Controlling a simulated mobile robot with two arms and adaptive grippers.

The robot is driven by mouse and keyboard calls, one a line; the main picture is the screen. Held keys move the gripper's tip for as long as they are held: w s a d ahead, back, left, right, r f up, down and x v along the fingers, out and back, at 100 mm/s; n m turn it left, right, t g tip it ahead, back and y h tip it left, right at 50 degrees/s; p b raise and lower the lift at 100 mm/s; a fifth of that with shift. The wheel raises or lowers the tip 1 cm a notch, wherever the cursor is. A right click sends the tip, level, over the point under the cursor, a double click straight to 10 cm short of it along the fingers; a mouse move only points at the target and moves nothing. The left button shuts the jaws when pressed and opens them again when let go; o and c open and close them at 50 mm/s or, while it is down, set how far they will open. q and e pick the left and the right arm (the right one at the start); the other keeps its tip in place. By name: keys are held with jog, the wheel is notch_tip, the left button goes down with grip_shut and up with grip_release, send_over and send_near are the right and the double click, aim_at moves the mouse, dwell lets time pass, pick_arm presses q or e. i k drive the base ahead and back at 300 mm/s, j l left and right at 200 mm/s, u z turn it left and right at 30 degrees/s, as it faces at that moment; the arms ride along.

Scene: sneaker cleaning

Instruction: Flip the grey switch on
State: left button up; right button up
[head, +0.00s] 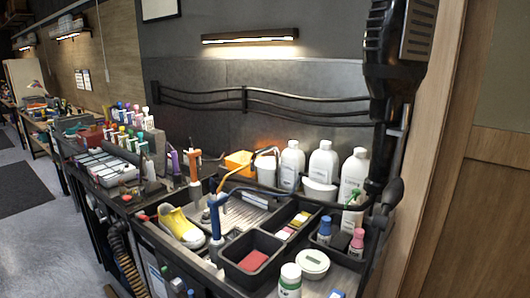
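I cannot make out a grey switch anywhere in the head view. If it is here, it is too small or hidden. A large black device (395,50) with a slotted grey panel (419,30) hangs at the upper right above the workbench, and its lower part runs down past the bottles. I see no switch on it. Neither of my grippers shows in this view.
A yellow sneaker (181,228) rests on the cluttered bench. White bottles (322,162), a black bin (251,262) and a white round tub (312,264) fill the right part. Free floor (50,240) lies at the left.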

aim_at(102, 220)
jog(key=i+j, duration=0.15)
jog(key=j, duration=0.3)
jog(key=i+j, duration=0.2)
jog(key=j, duration=0.3)
jog(key=i+j, duration=0.15)
jog(key=j, duration=0.3)
jog(key=i+j, duration=0.2)
jog(key=j, duration=0.25)
jog(key=i+j, duration=0.15)
jog(key=j, duration=0.35)
jog(key=i+j, duration=0.15)
jog(key=j, duration=0.3)
jog(key=i+j, duration=0.2)
jog(key=j, duration=0.3)
jog(key=i+j+u, duration=0.1)
jog(key=j, duration=0.35)
jog(key=i, duration=0.05)
